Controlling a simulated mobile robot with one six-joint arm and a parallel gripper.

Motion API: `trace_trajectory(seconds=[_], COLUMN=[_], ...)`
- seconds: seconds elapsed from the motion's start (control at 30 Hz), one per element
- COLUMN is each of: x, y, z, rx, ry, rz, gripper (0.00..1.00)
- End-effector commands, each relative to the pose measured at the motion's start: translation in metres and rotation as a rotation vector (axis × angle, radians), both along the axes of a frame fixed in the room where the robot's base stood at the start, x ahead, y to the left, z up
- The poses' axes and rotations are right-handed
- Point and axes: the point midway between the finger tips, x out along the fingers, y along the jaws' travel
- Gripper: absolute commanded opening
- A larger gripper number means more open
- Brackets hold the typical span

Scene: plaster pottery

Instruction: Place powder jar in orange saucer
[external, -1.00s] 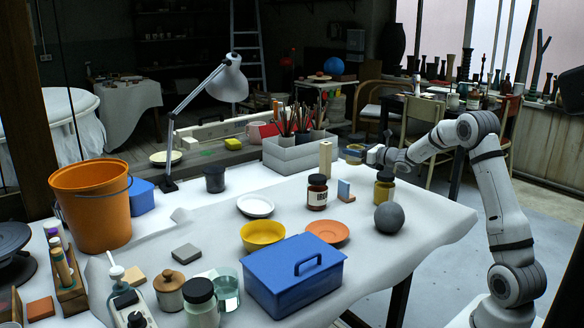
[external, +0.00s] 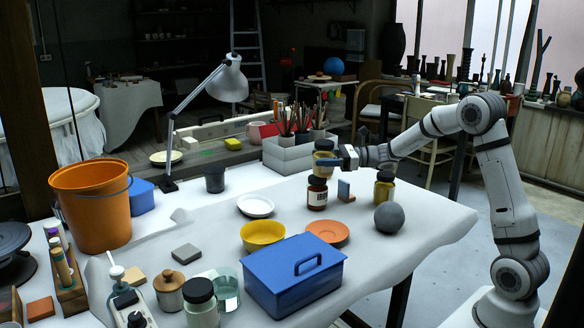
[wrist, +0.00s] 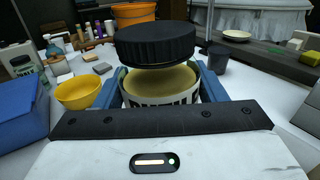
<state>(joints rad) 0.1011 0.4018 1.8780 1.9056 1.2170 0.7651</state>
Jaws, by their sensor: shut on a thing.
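The powder jar (external: 323,158) has a black lid and tan contents. My gripper (external: 340,160) is shut on it and holds it upright in the air, above and just behind the dark brown jar (external: 317,196) in the picture. In the wrist view the powder jar (wrist: 160,82) sits between the blue fingers, its label partly hidden by my gripper (wrist: 158,94). The orange saucer (external: 327,233) lies empty on the white-covered table, in front of the brown jar and behind the blue toolbox. The saucer does not show in the wrist view.
Around the saucer stand a yellow bowl (external: 262,234), a blue toolbox (external: 292,276), a grey ball (external: 388,217), an amber jar (external: 384,190) and a small blue-grey block (external: 344,189). A white saucer (external: 255,205) lies farther left. The table's right front corner is clear.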

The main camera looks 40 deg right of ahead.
Motion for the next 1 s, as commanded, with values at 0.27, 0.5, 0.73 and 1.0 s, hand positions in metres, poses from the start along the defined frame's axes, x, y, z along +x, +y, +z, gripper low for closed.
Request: trace_trajectory(seconds=[0.27, 0.5, 0.73, 1.0], x=[-0.077, -0.110, -0.112, -0.112], y=[0.082, 0.105, 0.107, 0.106], z=[0.011, 0.007, -0.035, -0.058], rx=[0.004, 0.005, 0.007, 0.006], ry=[0.019, 0.034, 0.038, 0.035], rz=[0.304, 0.421, 0.428, 0.426], gripper=[0.28, 0.28, 0.28, 0.28])
